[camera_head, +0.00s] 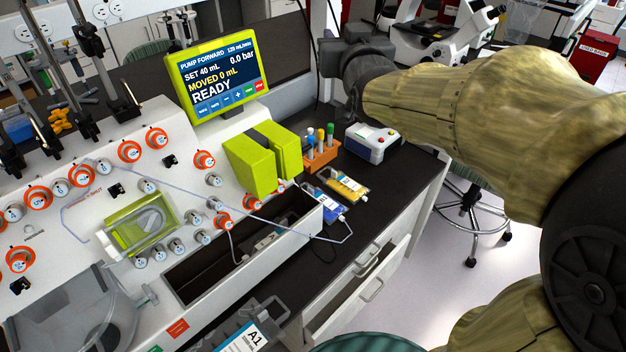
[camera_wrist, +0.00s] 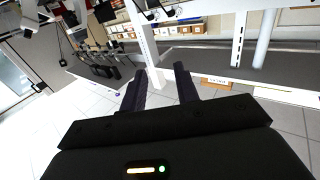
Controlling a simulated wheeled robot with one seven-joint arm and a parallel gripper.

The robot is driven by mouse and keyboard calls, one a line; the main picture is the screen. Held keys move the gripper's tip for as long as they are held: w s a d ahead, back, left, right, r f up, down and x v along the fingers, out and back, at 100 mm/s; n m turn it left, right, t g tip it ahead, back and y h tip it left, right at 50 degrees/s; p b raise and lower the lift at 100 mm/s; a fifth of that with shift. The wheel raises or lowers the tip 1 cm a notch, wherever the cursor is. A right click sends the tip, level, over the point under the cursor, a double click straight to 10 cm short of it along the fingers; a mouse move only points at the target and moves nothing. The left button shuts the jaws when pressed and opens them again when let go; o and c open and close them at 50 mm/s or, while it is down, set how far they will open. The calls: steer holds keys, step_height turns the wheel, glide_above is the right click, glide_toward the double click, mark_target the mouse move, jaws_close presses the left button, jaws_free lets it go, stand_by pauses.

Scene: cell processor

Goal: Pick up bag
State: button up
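Two small flat bags lie on the black counter: one with a yellow label (camera_head: 347,186) and one with a blue label (camera_head: 331,207), just in front of it. Which one the task means I cannot tell. My gripper (camera_wrist: 160,78) is open, with two dark fingers apart and nothing between them in the wrist view. In the head view my arm reaches in from the right, and its dark end is up by the screen, well above and behind the bags. The fingers are not clear there. No bag shows in the wrist view.
The white processor (camera_head: 70,225) with its knobs fills the left. An orange tube rack (camera_head: 320,156) and a white box (camera_head: 371,143) stand behind the bags. A thin tube loops near the blue-labelled bag. A drawer (camera_head: 365,290) below the counter is open.

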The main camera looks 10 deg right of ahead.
steer(key=s+f+g, duration=0.2)
steer(key=f+g, duration=0.1)
steer(key=f, duration=0.6)
steer(key=s+f+g, duration=0.2)
steer(key=f+g, duration=0.1)
steer(key=f, duration=0.5)
steer(key=s+f+g, duration=0.9)
steer(key=s+f, duration=0.6)
steer(key=f, duration=0.1)
steer(key=shift+s+f, duration=0.35)
steer(key=shift+o, duration=0.6)
steer(key=shift+a, duration=0.1)
steer(key=shift+w, duration=0.2)
